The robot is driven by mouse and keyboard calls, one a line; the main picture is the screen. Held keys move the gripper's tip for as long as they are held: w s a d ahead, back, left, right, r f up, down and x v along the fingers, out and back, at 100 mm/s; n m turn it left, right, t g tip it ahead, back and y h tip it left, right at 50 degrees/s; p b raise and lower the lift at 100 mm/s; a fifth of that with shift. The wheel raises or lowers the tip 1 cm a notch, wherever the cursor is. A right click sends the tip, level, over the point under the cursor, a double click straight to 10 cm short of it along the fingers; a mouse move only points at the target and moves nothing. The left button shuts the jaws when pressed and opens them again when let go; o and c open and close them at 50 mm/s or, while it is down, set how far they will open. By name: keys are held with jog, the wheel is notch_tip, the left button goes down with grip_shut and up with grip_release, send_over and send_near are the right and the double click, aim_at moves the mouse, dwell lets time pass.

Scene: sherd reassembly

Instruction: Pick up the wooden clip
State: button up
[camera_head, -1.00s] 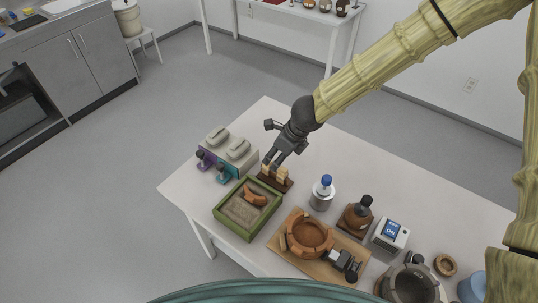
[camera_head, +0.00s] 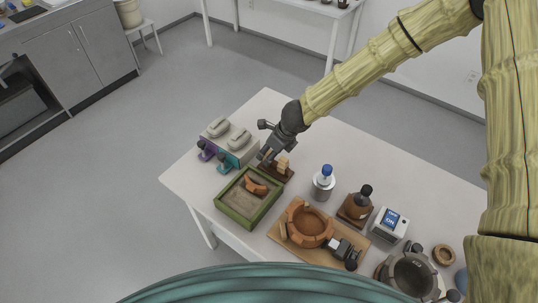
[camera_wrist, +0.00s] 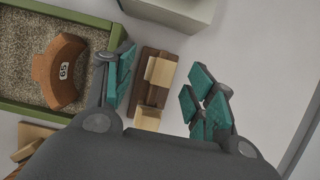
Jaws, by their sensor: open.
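Light wooden clips stand on a small dark brown base (camera_head: 287,177). One wooden clip (camera_head: 283,163) shows in the head view just right of my fingers. In the wrist view, an upper clip (camera_wrist: 161,71) and a lower clip (camera_wrist: 147,118) sit on the base, between my two fingers. My gripper (camera_head: 267,154) is open at the base, pointing down. In the wrist view, its teal-padded fingers (camera_wrist: 163,92) are spread on either side of the clips, the left one close to the base. The gap to the clips in height is hard to tell.
A green-framed sand tray (camera_head: 236,211) with a numbered orange sherd (camera_wrist: 61,71) lies left of the clips. A grey box device (camera_head: 229,145) stands behind. A bottle with a blue cap (camera_head: 324,182) and a partial pot (camera_head: 308,222) on a board stand to the right.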

jog(key=shift+x, duration=1.35)
jog(key=shift+w, duration=0.15)
jog(key=c, duration=0.8)
